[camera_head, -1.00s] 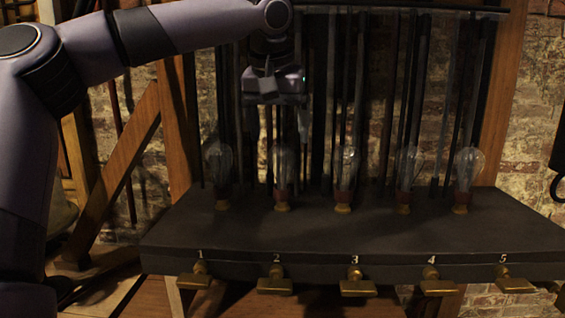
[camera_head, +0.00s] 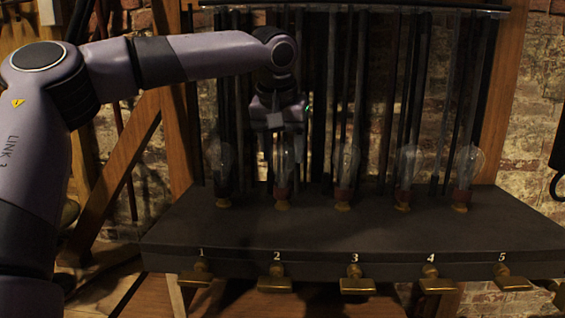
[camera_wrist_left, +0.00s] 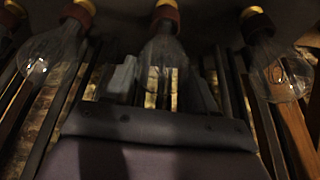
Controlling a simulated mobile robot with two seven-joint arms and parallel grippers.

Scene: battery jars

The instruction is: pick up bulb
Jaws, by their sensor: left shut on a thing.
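Clear glass bulbs with red collars and brass bases stand upright in a row on a dark shelf (camera_head: 330,238), above the numbers 1 to 5. My left gripper (camera_head: 284,152) points down over the bulb above number 2 (camera_head: 283,178) and is shut on its glass. In the left wrist view, this bulb (camera_wrist_left: 163,50) sits between the two fingers of my left gripper (camera_wrist_left: 163,82). Its base still appears to be at the shelf surface. The gripper partly hides its glass in the head view. My right gripper is not in view.
The bulb above number 1 (camera_head: 220,165) and the bulb above number 3 (camera_head: 345,172) stand close on either side. Dark vertical rods (camera_head: 390,90) rise behind the row. Brass handles (camera_head: 357,286) stick out along the shelf's front.

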